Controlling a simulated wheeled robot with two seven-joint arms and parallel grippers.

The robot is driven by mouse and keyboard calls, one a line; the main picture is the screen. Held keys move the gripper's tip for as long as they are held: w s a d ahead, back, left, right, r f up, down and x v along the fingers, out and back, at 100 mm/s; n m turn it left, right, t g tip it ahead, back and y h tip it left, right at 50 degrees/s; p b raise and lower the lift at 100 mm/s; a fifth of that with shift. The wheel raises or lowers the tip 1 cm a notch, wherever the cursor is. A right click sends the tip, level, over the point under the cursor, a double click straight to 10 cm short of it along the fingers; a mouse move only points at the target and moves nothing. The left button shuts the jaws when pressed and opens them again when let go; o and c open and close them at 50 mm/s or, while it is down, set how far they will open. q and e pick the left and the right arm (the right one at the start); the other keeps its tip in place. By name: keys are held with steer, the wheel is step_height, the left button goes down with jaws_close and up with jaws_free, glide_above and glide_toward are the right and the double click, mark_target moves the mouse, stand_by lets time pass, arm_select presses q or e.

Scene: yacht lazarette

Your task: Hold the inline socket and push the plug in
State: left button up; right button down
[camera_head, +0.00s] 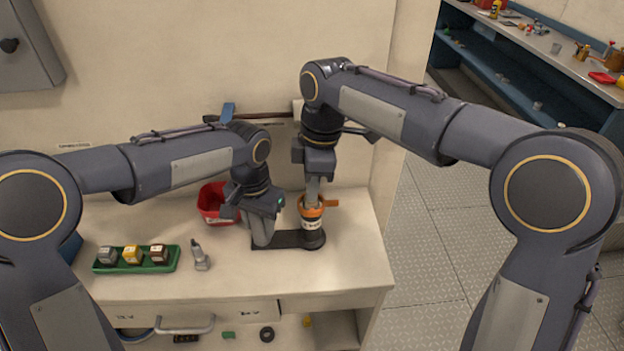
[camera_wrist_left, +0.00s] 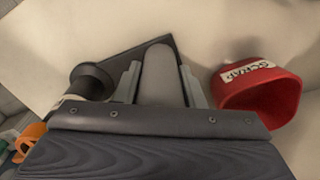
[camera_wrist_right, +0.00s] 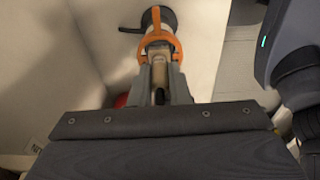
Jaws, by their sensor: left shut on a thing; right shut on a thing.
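The inline socket appears to be the black upright cylinder (camera_head: 313,240) with a white label, on a black base plate (camera_head: 278,240). An orange ring with a side lever (camera_head: 311,206) sits at its top. My left gripper (camera_head: 258,212) is shut on a rounded grey post (camera_wrist_left: 160,72) on the same plate, beside the cylinder. My right gripper (camera_head: 313,180) is above the orange ring, shut on a tan-grey piece, seemingly the plug (camera_wrist_right: 159,70). Its far end meets the orange ring (camera_wrist_right: 160,38); I cannot tell how deep it sits.
A red scrap bin (camera_head: 210,207) stands behind my left gripper. A green tray (camera_head: 165,265) with three small blocks and a grey fitting (camera_head: 200,257) lie at the left front. The bench top (camera_head: 350,255) is clear to the right, up to its edge.

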steer(key=shift+f, duration=0.45)
steer(key=c, duration=1.3)
jaws_free()
step_height(320, 180, up, 12)
steer(key=d, duration=0.1)
steer(key=shift+d, duration=0.25)
arm_select(q)
steer(key=o, duration=1.3)
